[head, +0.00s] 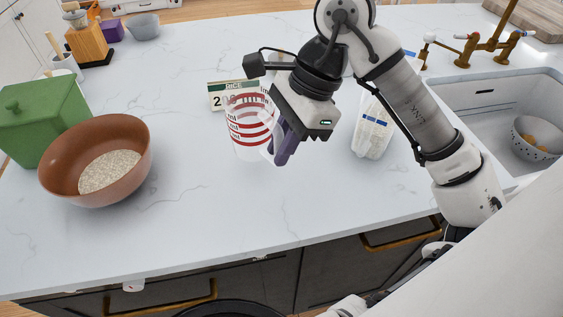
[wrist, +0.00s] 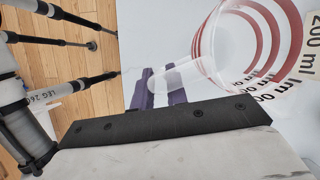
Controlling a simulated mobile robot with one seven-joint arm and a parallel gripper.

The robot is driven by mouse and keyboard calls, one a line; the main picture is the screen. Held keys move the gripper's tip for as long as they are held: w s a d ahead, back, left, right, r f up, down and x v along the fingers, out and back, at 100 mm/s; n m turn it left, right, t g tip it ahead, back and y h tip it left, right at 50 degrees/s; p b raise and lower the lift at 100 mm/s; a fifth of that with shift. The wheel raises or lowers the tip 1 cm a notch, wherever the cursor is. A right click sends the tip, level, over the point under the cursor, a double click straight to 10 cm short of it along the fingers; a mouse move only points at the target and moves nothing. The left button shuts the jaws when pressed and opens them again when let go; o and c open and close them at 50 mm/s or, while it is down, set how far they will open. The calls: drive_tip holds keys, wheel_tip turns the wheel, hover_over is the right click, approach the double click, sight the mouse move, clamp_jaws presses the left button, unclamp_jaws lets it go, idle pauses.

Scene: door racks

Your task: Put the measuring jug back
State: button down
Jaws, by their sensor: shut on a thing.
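The measuring jug (head: 249,138) is clear with red bands and markings. It is upright at the middle of the white counter in the head view; I cannot tell whether its base touches the counter. My gripper (head: 279,152), with purple fingers, is at the jug's right side, shut on its handle. In the wrist view the jug (wrist: 262,50) fills the upper right, and its handle (wrist: 186,76) runs between the purple fingers (wrist: 163,88). Part of the jug is hidden behind my gripper in the head view.
A brown bowl of grain (head: 136,150) and a green box (head: 40,118) stand at the left. A sign card (head: 217,97) is behind the jug. The front counter is clear.

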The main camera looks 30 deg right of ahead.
wheel_tip(320, 180, down, 6)
drive_tip(key=shift+r+p, duration=0.15)
drive_tip(key=shift+p, duration=0.25)
drive_tip(key=shift+f+b, duration=0.25)
drive_tip(key=shift+b, duration=0.1)
drive_tip(key=c, duration=1.4)
unclamp_jaws()
drive_tip(key=shift+r, duration=0.1)
drive_tip(key=shift+r+p, duration=0.3)
drive_tip(key=shift+p, duration=0.05)
drive_tip(key=shift+b+v, duration=1.3)
drive_tip(key=shift+v, duration=4.55)
